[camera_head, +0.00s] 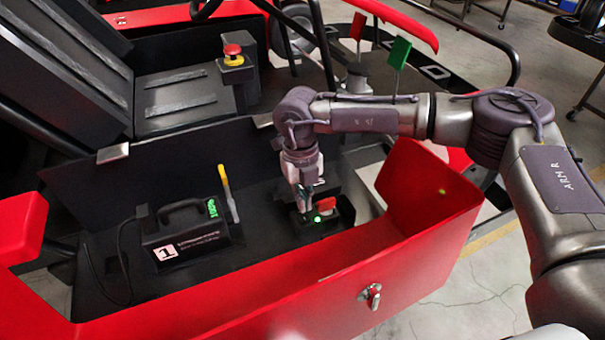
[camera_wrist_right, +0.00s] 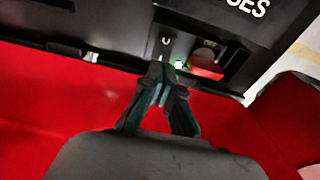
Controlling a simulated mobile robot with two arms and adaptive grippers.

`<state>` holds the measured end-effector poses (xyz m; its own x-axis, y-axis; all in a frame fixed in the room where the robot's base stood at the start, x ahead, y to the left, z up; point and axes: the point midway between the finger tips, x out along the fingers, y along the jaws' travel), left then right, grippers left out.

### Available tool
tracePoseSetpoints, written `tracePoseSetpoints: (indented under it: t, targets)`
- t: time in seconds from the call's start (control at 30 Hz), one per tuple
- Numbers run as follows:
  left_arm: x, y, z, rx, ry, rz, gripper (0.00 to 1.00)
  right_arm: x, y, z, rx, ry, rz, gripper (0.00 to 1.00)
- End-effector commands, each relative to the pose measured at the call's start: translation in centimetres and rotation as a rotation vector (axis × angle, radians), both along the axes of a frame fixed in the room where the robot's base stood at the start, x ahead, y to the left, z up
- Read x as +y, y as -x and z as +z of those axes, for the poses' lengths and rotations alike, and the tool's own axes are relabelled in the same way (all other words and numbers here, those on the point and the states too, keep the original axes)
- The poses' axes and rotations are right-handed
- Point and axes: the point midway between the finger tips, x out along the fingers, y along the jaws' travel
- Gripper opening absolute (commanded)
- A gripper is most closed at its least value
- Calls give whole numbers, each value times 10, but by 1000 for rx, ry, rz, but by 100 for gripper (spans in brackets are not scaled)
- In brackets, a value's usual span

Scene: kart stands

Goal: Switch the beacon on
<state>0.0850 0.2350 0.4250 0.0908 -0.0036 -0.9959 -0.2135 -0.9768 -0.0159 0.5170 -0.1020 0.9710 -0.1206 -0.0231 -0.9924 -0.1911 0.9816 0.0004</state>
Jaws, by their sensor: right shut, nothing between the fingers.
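A black switch box (camera_head: 335,222) sits on the floor of the red-sided kart. It carries a lit green light (camera_head: 316,218) and a red part (camera_head: 326,204). My right gripper (camera_head: 304,208) is shut and empty, pointing down at this box. In the right wrist view, the shut fingertips (camera_wrist_right: 163,70) are close to the box's dark panel, beside a small bright green-white light (camera_wrist_right: 179,64) and the red part (camera_wrist_right: 207,64). I cannot tell whether they touch it. No part is clearly recognisable as a beacon. My left gripper is not in view.
A black handled case (camera_head: 190,240) marked 1, with a cable, stands left of the box, near a yellow-tipped stick (camera_head: 228,190). A red mushroom button (camera_head: 232,50) is on a post behind. The red front wall (camera_head: 300,295) and side panel (camera_head: 425,205) border the space.

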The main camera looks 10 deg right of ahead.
Motion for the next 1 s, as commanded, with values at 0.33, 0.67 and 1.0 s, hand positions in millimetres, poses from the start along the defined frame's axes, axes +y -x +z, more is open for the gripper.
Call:
tracePoseSetpoints:
  t: [0.33, 0.67, 1.0]
  targets:
    - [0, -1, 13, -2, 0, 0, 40, -1, 4, -32, -1, 0, 0, 0]
    - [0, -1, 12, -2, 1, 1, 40, -1, 4, -34, -1, 0, 1, 0]
    - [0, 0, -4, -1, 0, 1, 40, -2, 9, -45, 6, 2, 1, 0]
